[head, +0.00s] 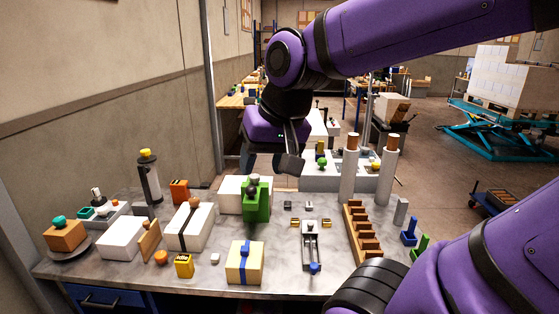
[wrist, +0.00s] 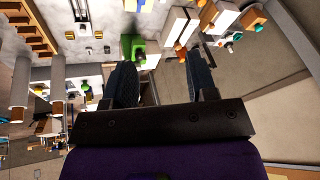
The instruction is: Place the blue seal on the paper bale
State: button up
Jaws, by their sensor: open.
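My gripper (head: 270,163) hangs above the back of the table, empty. In the wrist view my gripper (wrist: 162,82) has its two dark fingers wide apart with nothing between them. A small upright blue piece (head: 409,234) stands at the table's right edge; it may be the blue seal, but I cannot be sure. A cream block with a blue band and knob (head: 243,266) lies at the front middle. A white block with a dark band and brown knob (head: 188,231) lies left of it. I cannot tell which block is the paper bale. My gripper is apart from all of them.
A green fixture (head: 257,203) stands below my gripper. A clamp with a blue tip (head: 311,243), a slotted wooden rack (head: 361,233) and two tall grey cylinders (head: 386,174) fill the right side. A dark post (head: 149,178) stands at back left. The front right tabletop has some free room.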

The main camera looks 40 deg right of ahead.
jog(key=s+n, duration=0.1)
jog(key=s+r+n, duration=0.1)
jog(key=s, duration=0.1)
jog(key=s+n, duration=0.1)
jog(key=n, duration=0.1)
jog(key=shift+s+a+r+t+h, duration=0.2)
jog(key=shift+s+r+t+h, duration=0.1)
jog(key=shift+t+h, duration=0.1)
